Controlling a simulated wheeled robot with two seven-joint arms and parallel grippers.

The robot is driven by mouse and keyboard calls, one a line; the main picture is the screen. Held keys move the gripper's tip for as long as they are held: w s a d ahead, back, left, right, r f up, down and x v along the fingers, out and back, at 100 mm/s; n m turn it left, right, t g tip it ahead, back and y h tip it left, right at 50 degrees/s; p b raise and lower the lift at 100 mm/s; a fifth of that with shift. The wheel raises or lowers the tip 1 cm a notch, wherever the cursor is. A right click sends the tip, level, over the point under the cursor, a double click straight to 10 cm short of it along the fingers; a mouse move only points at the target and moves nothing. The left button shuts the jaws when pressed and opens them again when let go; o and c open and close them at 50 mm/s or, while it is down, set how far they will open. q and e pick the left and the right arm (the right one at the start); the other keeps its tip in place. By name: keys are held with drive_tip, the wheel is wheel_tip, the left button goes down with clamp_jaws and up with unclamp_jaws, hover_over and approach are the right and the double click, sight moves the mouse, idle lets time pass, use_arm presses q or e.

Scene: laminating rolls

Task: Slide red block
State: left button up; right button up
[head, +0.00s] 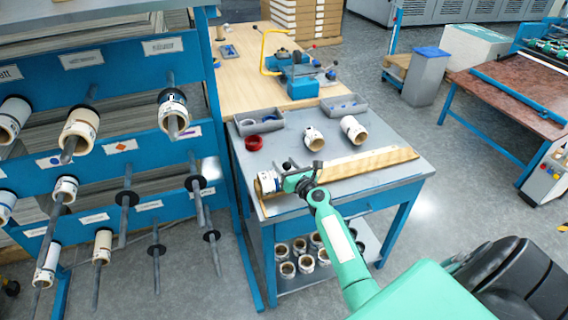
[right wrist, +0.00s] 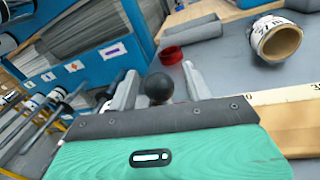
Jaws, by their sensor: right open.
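My right gripper (head: 290,166) is over the near left part of the grey table, at the left end of a wooden board. In the right wrist view its two grey fingers (right wrist: 159,90) are apart, with a black ball-shaped knob (right wrist: 159,87) between them. I cannot tell whether they touch it. What the knob sits on is hidden behind my gripper body. No red block shows clearly. My left gripper is not in view.
The wooden board (head: 365,163) carries a ruler strip. A white roll (head: 268,183) lies at its left end. Two rolls (head: 314,138) (head: 352,129) and grey trays (head: 259,122) (head: 343,107) stand farther back. A blue rack (head: 110,115) with spindles stands left. Table space right of the rolls is clear.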

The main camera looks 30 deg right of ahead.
drive_tip(key=shift+w, duration=0.7)
drive_tip(key=shift+c, duration=0.4)
clamp_jaws()
drive_tip(key=shift+d, duration=0.15)
